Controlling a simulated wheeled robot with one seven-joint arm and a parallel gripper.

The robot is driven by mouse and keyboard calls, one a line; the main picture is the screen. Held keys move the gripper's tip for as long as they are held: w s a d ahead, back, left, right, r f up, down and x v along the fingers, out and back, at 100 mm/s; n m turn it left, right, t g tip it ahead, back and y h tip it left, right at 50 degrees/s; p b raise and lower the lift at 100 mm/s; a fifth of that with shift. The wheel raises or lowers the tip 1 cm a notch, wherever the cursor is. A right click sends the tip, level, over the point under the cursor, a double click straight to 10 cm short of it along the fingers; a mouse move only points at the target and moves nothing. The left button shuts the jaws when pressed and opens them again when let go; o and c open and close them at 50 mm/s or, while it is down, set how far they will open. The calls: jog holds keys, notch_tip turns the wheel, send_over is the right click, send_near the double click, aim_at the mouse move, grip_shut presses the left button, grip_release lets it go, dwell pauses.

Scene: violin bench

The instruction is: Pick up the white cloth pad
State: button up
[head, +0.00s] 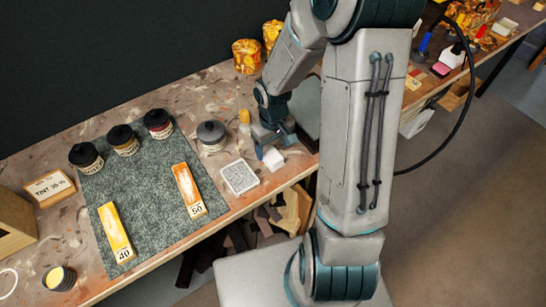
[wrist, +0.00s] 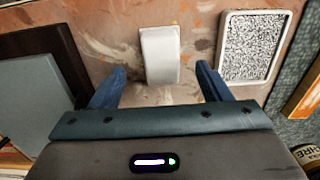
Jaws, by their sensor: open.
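The white cloth pad (head: 273,160) is a small pale block on the bench near its front edge. In the wrist view the white pad (wrist: 160,52) lies lengthwise, centred ahead of my gripper. My gripper (wrist: 160,72) is open, with one blue fingertip to each side of the pad's near end and a gap on both sides. Nothing is held. In the head view my gripper (head: 273,141) is low over the bench at the pad, partly hidden by its own body.
A white-rimmed speckled tray (head: 239,178) lies just left of the pad; it is close on the right in the wrist view (wrist: 223,45). A grey-lidded jar (head: 212,136) and a green mat (head: 150,205) with jars and labelled boxes are further left. A grey slab (wrist: 32,100) on a dark board is opposite.

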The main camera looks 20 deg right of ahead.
aim_at(273, 154)
notch_tip(273, 154, down, 4)
jog(key=shift+a+f, duration=0.1)
jog(key=shift+f, duration=0.05)
jog(key=c, duration=1.1)
jog(key=shift+o, duration=0.2)
